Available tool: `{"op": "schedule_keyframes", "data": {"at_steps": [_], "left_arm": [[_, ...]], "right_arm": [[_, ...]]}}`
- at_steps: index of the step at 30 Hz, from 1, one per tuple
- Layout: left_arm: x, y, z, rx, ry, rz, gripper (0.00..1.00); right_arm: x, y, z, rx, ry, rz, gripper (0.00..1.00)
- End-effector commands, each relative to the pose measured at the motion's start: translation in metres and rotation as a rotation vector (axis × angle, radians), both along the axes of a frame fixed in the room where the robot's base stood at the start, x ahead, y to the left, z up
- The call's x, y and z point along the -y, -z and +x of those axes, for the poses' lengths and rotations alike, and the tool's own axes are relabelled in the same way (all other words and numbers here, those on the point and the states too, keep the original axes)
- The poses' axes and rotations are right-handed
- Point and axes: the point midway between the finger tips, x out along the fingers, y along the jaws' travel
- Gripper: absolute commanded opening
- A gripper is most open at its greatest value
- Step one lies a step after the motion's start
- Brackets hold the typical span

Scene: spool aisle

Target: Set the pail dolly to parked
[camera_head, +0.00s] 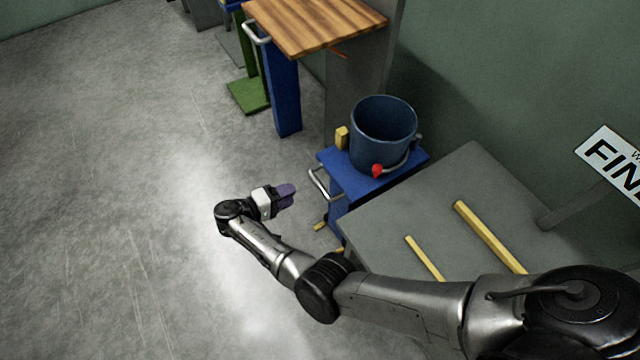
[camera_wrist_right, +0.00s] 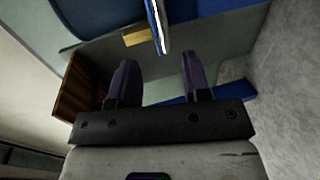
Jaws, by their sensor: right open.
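The blue pail dolly (camera_head: 349,184) stands against the wall between a wooden-topped table and a grey bench. A dark blue pail (camera_head: 383,135) with a red knob on its handle sits on top. A silver handle (camera_head: 319,182) sticks out from the dolly's left side. My right gripper (camera_head: 290,194) is open and empty, just left of the handle and apart from it. In the right wrist view its two purple fingers (camera_wrist_right: 157,65) are spread, with a silver bar (camera_wrist_right: 159,27) ahead of them, nearer the right finger. My left gripper is not in view.
A grey bench (camera_head: 450,205) with two yellow strips stands right of the dolly, under my right arm. A wooden-topped table (camera_head: 315,22) with a blue leg stands behind. A yellow block (camera_head: 342,137) is beside the pail. The floor at left is clear.

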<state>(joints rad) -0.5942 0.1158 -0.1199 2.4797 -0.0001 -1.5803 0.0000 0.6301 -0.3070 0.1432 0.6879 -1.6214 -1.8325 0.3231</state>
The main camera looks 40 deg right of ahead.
Motion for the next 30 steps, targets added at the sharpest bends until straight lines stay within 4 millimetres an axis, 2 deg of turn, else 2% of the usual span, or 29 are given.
{"op": "schedule_keyframes", "data": {"at_steps": [5, 15, 21, 30], "left_arm": [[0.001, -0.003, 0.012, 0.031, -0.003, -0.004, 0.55], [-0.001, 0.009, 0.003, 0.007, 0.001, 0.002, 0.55], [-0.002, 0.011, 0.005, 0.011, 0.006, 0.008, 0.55], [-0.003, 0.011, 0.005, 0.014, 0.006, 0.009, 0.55]], "right_arm": [[0.034, 0.010, -0.008, -0.002, 0.003, -0.002, 0.44], [0.084, 0.021, -0.016, -0.002, 0.002, 0.000, 0.44], [0.099, 0.022, -0.019, -0.001, 0.001, 0.000, 0.44], [0.103, 0.023, -0.019, -0.003, -0.001, 0.001, 0.44]]}}
